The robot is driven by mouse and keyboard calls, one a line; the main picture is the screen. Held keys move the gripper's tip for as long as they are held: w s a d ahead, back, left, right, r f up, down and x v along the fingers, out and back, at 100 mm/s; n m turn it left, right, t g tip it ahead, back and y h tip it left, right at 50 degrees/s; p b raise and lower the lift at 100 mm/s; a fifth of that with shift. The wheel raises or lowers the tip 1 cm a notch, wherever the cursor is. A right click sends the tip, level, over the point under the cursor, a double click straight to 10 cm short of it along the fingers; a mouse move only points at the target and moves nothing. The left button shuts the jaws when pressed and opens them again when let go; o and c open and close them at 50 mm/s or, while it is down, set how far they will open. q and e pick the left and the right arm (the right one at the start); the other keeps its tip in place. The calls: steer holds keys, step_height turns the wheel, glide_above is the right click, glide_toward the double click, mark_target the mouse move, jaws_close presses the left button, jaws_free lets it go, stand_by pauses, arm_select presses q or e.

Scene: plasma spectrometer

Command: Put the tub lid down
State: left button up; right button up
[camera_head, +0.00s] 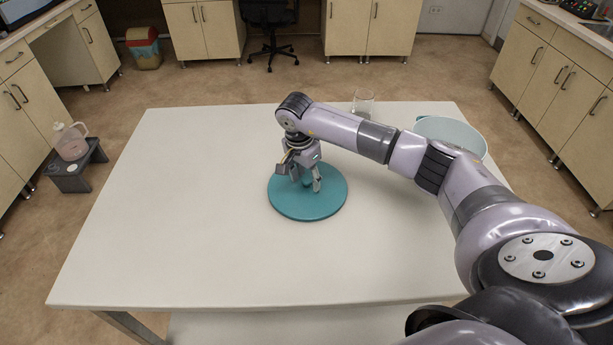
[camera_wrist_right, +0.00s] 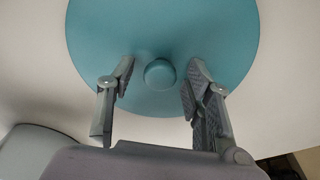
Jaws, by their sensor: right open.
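The tub lid (camera_head: 321,208) is a round teal disc lying flat on the white table near its middle. It also shows in the right wrist view (camera_wrist_right: 205,35), with a round knob (camera_wrist_right: 160,74) at its centre. My right gripper (camera_head: 304,184) is right over the lid. Its fingers (camera_wrist_right: 160,88) are open on either side of the knob, with a gap on both sides. In the head view the gripper partly hides the knob. The pale tub (camera_head: 455,132) stands at the table's back right, partly behind my right arm. My left gripper is not in view.
The white table (camera_head: 170,220) is clear to the left and front of the lid. A clear glass beaker (camera_head: 363,102) stands at the back edge behind my right arm. A jug (camera_head: 71,142) sits on a low dark stool (camera_head: 78,180) left of the table.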

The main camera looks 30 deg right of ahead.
mark_target(302, 191)
steer(key=shift+r+p, duration=0.45)
steer(key=shift+r, duration=0.15)
step_height(302, 191, up, 12)
steer(key=a+b, duration=0.1)
steer(key=b, duration=0.2)
steer(key=shift+s+a+f+b, duration=0.25)
steer(key=shift+a+b, duration=0.1)
steer(key=shift+a, duration=0.05)
steer(key=shift+f, duration=0.1)
